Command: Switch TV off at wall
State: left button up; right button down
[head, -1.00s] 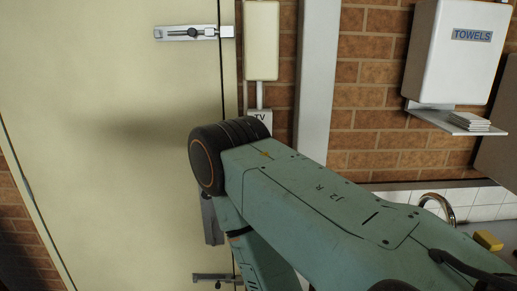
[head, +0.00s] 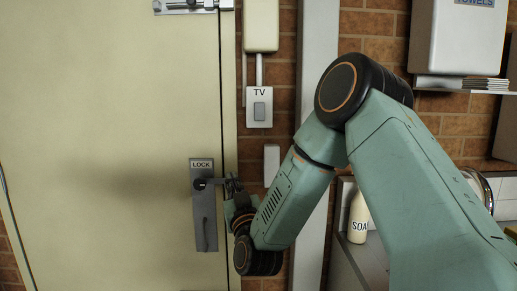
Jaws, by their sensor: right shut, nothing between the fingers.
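The TV wall switch (head: 260,107) is a small white plate marked "TV" with a grey rocker. It is on the brick wall just right of the door, under a cream box. Which way the rocker is set I cannot tell. My right gripper (head: 231,184) is shut and empty, below and left of the switch and apart from it. It is close to the door's lock plate (head: 204,228), at the height of the lever; whether they touch I cannot tell. My left gripper is not in view.
The cream door (head: 110,120) fills the left, with a bolt (head: 190,4) at its top. A blank white plate (head: 271,165) is below the switch. A pale vertical post (head: 316,60), a towel dispenser (head: 468,38) and a soap bottle (head: 358,218) are to the right.

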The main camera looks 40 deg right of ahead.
aim_at(258, 114)
jog(key=s+d+r+m+h+b, duration=0.3)
jog(key=d+r+m+h+b, duration=0.15)
jog(key=r+h, duration=0.25)
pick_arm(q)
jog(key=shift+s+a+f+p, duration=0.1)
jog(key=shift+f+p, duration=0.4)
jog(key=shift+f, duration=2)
pick_arm(e)
jog(key=shift+h, duration=0.3)
jog(key=shift+w+d+f+x, duration=0.1)
jog(key=shift+d+f+x, duration=0.3)
jog(key=shift+x, duration=1.75)
jog(key=shift+w+d+f+x, duration=0.1)
jog(key=shift+d+f+x, duration=0.25)
jog(key=shift+x, duration=1.85)
jog(key=shift+w+d+f+x, duration=0.1)
jog(key=shift+d+f+x, duration=0.25)
jog(key=shift+x, duration=1.8)
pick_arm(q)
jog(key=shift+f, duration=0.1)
pick_arm(e)
jog(key=shift+f, duration=0.15)
